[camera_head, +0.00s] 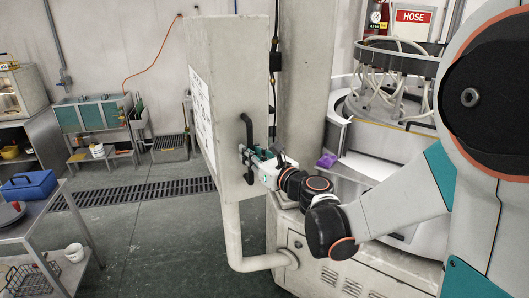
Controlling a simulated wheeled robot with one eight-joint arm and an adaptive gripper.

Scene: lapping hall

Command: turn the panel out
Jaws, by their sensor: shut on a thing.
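The panel (236,60) is a tall, pale grey box on a bent pipe arm, left of the machine's column. Its side faces me, and a white printed face shows at a slant on its left. A black bar handle (249,135) stands on the side towards me. My gripper (246,155) is at this handle, shut on it near its middle or lower part. The fingertips are small and partly hidden against the handle. My arm reaches in from the right.
The machine (375,262) with a round top and hoses stands behind my arm at right. A purple object (326,161) lies on its ledge. Open floor (150,240) lies between cart and panel, crossed by a drain grate.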

